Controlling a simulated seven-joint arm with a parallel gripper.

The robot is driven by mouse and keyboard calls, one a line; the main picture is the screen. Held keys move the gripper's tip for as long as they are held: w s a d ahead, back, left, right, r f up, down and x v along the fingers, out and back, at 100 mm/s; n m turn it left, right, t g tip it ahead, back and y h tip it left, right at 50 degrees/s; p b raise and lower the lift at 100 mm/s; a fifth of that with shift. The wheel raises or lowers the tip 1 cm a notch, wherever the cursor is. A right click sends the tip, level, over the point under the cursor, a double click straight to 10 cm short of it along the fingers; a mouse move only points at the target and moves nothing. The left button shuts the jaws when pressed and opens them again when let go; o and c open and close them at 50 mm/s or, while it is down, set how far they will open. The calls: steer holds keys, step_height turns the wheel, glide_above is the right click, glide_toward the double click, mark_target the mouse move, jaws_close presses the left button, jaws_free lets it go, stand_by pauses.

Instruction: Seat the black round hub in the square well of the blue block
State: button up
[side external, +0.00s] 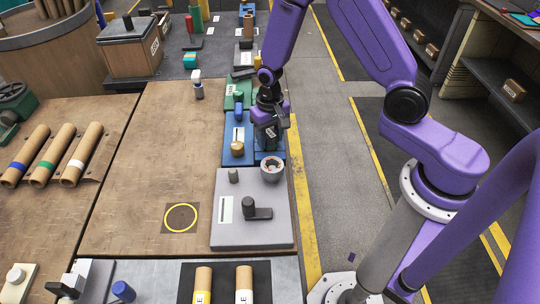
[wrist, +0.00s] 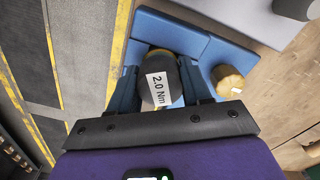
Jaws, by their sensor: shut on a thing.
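The black round hub (wrist: 158,88) carries a white "2.0 Nm" label and sits between my gripper's two fingers in the wrist view. My gripper (wrist: 162,85) is shut on it. The blue block (wrist: 180,33) lies under and around the hub. In the side view my gripper (side external: 268,137) reaches down over the right part of the blue block (side external: 229,128), and the hub is mostly hidden there. The hub and fingers cover the square well. I cannot tell whether the hub is in it or above it.
A gold knob (side external: 237,148) stands on the blue block beside my gripper. A grey plate (side external: 235,237) with a round grey ring (side external: 271,169) and a black handle (side external: 258,208) lies in front. A green block (side external: 230,100) lies behind. The brown table to the left (side external: 150,150) is mostly clear.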

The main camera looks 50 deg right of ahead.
steer(key=shift+f, duration=0.15)
steer(key=o, duration=1.3)
step_height(320, 180, up, 18)
steer(key=shift+f, duration=0.25)
steer(key=s+r+n, duration=0.2)
steer(key=s+n, duration=1.3)
steer(key=s, duration=1.1)
steer(key=shift+a+n, duration=0.15)
steer(key=shift+n, duration=0.15)
